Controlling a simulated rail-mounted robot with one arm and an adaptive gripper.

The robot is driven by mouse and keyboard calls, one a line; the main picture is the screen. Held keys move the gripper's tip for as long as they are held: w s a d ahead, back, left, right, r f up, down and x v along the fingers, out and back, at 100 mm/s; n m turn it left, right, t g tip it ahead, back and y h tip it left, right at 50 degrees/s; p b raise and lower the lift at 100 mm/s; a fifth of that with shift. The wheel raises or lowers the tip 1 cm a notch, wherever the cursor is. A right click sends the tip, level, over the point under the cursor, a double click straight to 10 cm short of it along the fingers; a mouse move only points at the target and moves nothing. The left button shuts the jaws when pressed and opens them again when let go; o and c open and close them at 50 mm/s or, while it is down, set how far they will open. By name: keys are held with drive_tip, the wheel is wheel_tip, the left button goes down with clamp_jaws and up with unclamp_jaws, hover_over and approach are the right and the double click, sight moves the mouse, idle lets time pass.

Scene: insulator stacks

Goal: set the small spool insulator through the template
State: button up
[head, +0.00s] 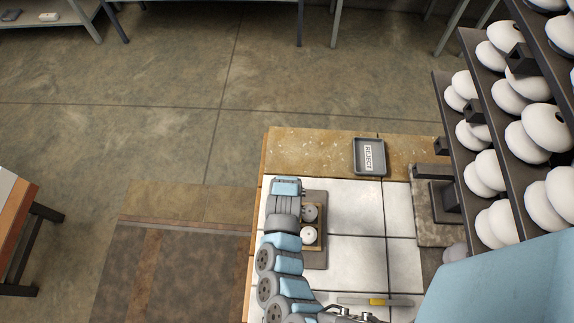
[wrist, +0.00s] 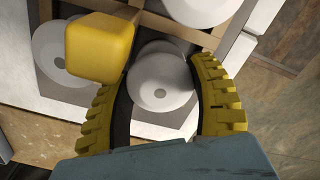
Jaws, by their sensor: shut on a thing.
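Whether the held insulator touches or enters the frame, I cannot tell. In the head view my arm hides the gripper. White round insulators (head: 308,235) show beside the arm in a dark tray with tan dividers (head: 314,258).
In the wrist view other white discs lie at the upper left (wrist: 48,40) and top (wrist: 203,8). A grey REJECT tray (head: 368,170) stands at the bench's back. A yellow-handled tool (head: 377,301) lies in front. A rack (head: 483,130) of white insulators rises on the right. White tiles right of the dark tray are clear.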

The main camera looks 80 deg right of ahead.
drive_tip(key=shift+f, duration=0.25)
drive_tip(key=o, duration=1.3)
drive_tip(key=shift+c, duration=0.2)
drive_tip(key=shift+r+b, duration=0.6)
drive_tip(key=shift+r, duration=4.95)
drive_tip(key=shift+w+r, duration=0.1)
drive_tip(key=shift+r, duration=0.55)
